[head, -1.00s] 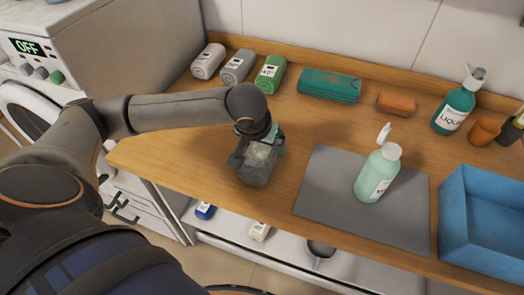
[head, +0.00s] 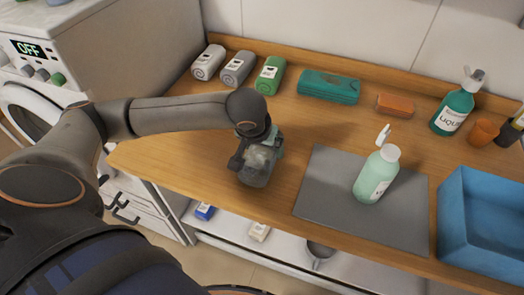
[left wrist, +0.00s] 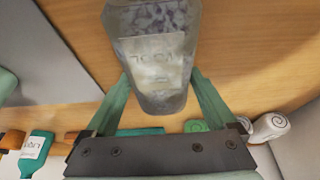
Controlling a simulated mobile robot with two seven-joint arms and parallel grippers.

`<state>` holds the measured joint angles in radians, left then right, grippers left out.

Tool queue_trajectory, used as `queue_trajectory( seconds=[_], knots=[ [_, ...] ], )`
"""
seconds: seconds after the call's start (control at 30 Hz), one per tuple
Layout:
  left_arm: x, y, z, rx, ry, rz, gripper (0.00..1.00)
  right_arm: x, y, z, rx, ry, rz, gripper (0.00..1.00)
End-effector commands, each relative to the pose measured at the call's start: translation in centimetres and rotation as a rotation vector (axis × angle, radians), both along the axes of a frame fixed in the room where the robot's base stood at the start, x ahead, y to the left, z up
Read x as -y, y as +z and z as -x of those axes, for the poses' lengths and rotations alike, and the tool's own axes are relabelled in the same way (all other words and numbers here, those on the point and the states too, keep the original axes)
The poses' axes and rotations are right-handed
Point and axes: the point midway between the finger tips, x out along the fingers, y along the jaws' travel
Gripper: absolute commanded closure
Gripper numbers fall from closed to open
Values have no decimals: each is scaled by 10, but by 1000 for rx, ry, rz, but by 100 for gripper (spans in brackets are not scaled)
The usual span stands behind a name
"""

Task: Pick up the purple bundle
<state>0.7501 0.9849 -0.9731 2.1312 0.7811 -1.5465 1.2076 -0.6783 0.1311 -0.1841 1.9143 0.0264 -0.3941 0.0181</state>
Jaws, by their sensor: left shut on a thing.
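The bundle (left wrist: 155,45) is a greyish-purple, see-through pack with a pale label. In the left wrist view it stands between the two green fingers of my left gripper (left wrist: 160,88), which are shut on its sides. In the head view the bundle (head: 256,176) is at the front part of the wooden counter, partly hidden by my left gripper (head: 258,150) above it. I cannot tell if it touches the counter or hangs just over it. My right gripper is not in view.
A grey mat (head: 326,190) with a mint bottle (head: 375,178) on it lies to the right. A blue bin (head: 485,225) is farther right. Rolled towels (head: 238,68), a teal folded cloth (head: 328,86) and an orange bar (head: 394,105) line the back. Counter left of the bundle is clear.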

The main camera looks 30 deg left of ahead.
Motion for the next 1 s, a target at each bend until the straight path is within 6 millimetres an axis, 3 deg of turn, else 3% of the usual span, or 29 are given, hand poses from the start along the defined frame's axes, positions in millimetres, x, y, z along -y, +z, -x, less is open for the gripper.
queue_trajectory(
  seconds=[0.03, 0.4, 0.87, 1.0],
  knots=[
    [0, 0, 0, 0, 0, 0, 52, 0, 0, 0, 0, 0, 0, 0],
    [0, 1, -1, 3, 1, 1, 91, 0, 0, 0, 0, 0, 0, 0],
    [0, 5, -1, 6, 0, -1, 91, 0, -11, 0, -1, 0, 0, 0],
    [1, 35, -2, 8, 0, 3, 91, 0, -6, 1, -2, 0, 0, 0]
  ],
)
